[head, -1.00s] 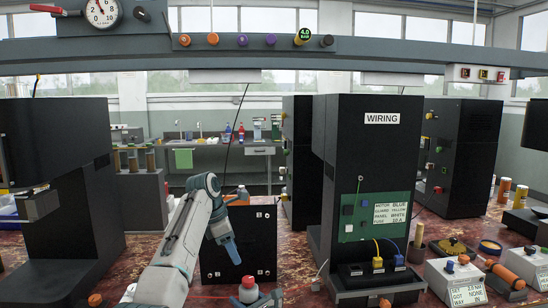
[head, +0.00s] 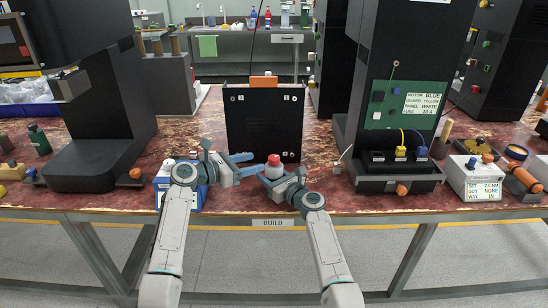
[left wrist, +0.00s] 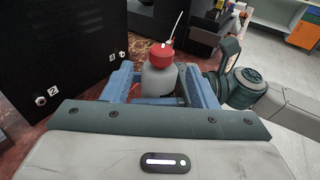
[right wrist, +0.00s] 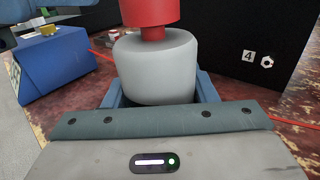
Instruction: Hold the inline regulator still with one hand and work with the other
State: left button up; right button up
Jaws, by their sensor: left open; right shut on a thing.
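The inline regulator, a grey rounded body with a red cap (head: 274,161), stands upright in front of the black panel. It also shows in the left wrist view (left wrist: 160,82) and close up in the right wrist view (right wrist: 157,68). My right gripper (head: 278,180) is shut on its grey body; the fingers show on both sides in the right wrist view. My left gripper (head: 250,163) is open, pointing right at the regulator from its left side. In the left wrist view the regulator appears between the blue fingers; I cannot tell whether they touch it.
The black panel (head: 263,125) with numbered corner fasteners stands close behind. A blue box (head: 200,196) sits left, near my left arm. The WIRING machine's green board (head: 398,105) and a label box (head: 478,182) stand right. The table's front edge carries a BUILD label (head: 272,223).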

aim_at(274, 157)
pick_arm(q)
jog(key=w+d, duration=0.1)
jog(key=d, duration=0.1)
jog(key=w+d+t, duration=0.1)
jog(key=d, duration=0.1)
jog(key=w+d+n+t, duration=0.1)
jog(key=w+d, duration=0.1)
jog(key=d, duration=0.1)
jog(key=shift+d+f, duration=0.1)
jog(key=shift+f, duration=0.2)
dwell(0.3)
jog(key=c, duration=1)
jog(key=shift+o, duration=0.2)
jog(key=shift+h, duration=0.3)
jog(key=shift+f+m+g+h, duration=0.1)
jog(key=shift+m+g+h, duration=0.65)
jog(key=shift+m+g, duration=0.95)
jog(key=shift+m+g+h, duration=0.75)
jog(key=shift+m+g, duration=0.35)
jog(key=shift+g, duration=1.4)
